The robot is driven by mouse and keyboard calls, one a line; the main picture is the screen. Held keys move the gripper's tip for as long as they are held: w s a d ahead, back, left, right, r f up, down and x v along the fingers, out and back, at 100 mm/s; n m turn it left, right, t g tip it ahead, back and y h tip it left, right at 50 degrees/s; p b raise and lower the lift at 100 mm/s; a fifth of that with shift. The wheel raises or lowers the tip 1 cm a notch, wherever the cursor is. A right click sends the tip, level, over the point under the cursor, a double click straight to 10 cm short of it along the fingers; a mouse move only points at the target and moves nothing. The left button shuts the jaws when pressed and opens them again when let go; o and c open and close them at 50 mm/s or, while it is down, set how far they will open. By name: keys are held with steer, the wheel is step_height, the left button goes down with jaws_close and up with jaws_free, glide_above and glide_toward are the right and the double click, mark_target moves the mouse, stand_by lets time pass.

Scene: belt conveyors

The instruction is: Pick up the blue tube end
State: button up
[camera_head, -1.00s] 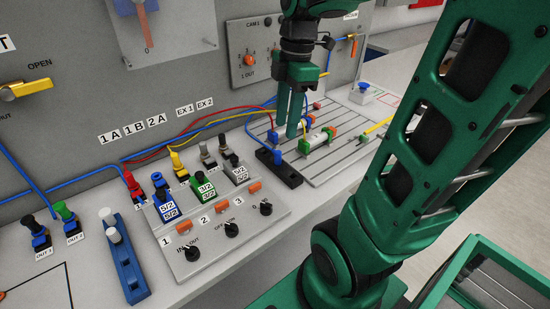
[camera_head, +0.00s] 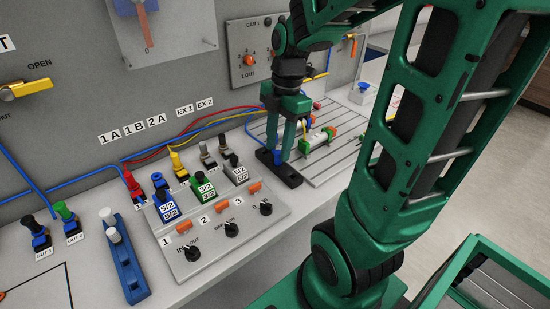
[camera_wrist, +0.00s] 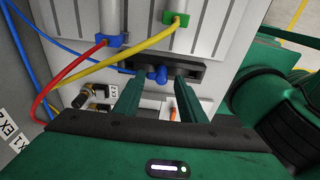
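The blue tube end (camera_head: 277,157) stands in a black block (camera_head: 292,180) at the near edge of the slotted plate. In the wrist view, the blue tube end (camera_wrist: 157,74) shows against the black block (camera_wrist: 198,70), between my two finger tips. My gripper (camera_head: 281,150) points down over the block with its green fingers on either side of the blue end. My gripper (camera_wrist: 156,76) is open in the wrist view, with a gap between the fingers. I cannot tell whether either finger touches the blue end.
The slotted plate (camera_head: 345,160) holds a cylinder with green ends (camera_head: 316,140). Red, yellow and blue tubes run behind my gripper. The control panel (camera_head: 225,225) with knobs and labelled fittings lies to the left. The grey wall (camera_head: 70,100) rises behind.

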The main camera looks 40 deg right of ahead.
steer(key=shift+s+a+f, duration=0.1)
steer(key=shift+a+f, duration=0.1)
steer(key=shift+f, duration=1.15)
steer(key=shift+c, duration=0.6)
jaws_close()
steer(key=shift+r, duration=0.1)
steer(key=shift+r, duration=0.45)
steer(key=r, duration=0.2)
steer(key=a+r, duration=0.1)
steer(key=shift+s+r, duration=0.1)
steer(key=shift+r, duration=0.25)
steer(key=s+a+r, duration=0.3)
steer(key=a+r, duration=0.3)
steer(key=a, duration=0.4)
steer(key=shift+r, duration=0.15)
